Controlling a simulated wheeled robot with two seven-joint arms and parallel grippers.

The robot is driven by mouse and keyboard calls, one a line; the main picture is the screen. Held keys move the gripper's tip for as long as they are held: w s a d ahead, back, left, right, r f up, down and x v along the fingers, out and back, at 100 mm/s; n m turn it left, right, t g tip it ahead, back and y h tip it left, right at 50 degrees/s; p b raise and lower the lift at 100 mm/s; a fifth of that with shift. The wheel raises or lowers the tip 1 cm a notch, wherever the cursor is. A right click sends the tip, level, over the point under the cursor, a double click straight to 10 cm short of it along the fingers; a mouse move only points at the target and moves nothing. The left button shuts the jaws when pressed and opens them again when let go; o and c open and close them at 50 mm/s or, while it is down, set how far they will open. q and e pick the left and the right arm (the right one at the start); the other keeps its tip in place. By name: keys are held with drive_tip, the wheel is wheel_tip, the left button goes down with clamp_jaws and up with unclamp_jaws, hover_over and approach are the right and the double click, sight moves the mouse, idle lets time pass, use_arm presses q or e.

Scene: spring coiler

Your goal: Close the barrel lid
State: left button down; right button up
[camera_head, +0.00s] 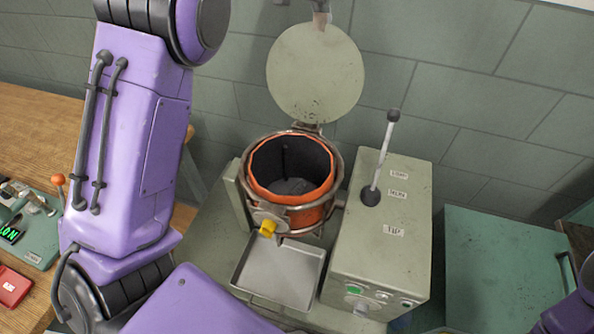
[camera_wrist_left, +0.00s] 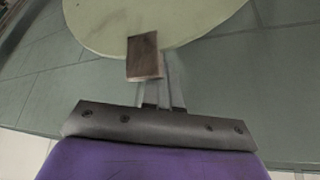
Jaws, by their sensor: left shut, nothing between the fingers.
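The round pale green barrel lid (camera_head: 315,75) stands open and upright behind the orange barrel (camera_head: 290,200), joined to it at the rear rim. The barrel mouth is uncovered and its dark inside shows. My left gripper (camera_head: 321,17) is partly cut off by the top of the head view, at the lid's upper edge. In the left wrist view the lid (camera_wrist_left: 150,18) fills the top, and my left gripper (camera_wrist_left: 160,88) is shut and empty close to its edge. A brownish tab (camera_wrist_left: 145,55) overlaps the fingers there; contact cannot be told. My right gripper is out of view.
A grey control box (camera_head: 385,235) with a tall lever (camera_head: 383,155) stands right of the barrel. A square metal tray (camera_head: 280,275) lies in front. A green cabinet (camera_head: 500,265) is at the right, a wooden bench (camera_head: 30,130) at the left. A tiled wall is behind.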

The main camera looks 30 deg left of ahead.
sight(319, 29)
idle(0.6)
use_arm(q)
drive_tip(key=shift+f+b, duration=0.65)
drive_tip(key=shift+f, duration=1.15)
drive_tip(key=shift+s+d, duration=0.1)
drive_tip(key=shift+s+d+r+b, duration=0.15)
drive_tip(key=shift+s+b, duration=0.3)
drive_tip(key=shift+s, duration=0.25)
drive_tip(key=shift+s+d+r, duration=0.1)
drive_tip(key=shift+s+r, duration=0.15)
drive_tip(key=shift+s, duration=0.15)
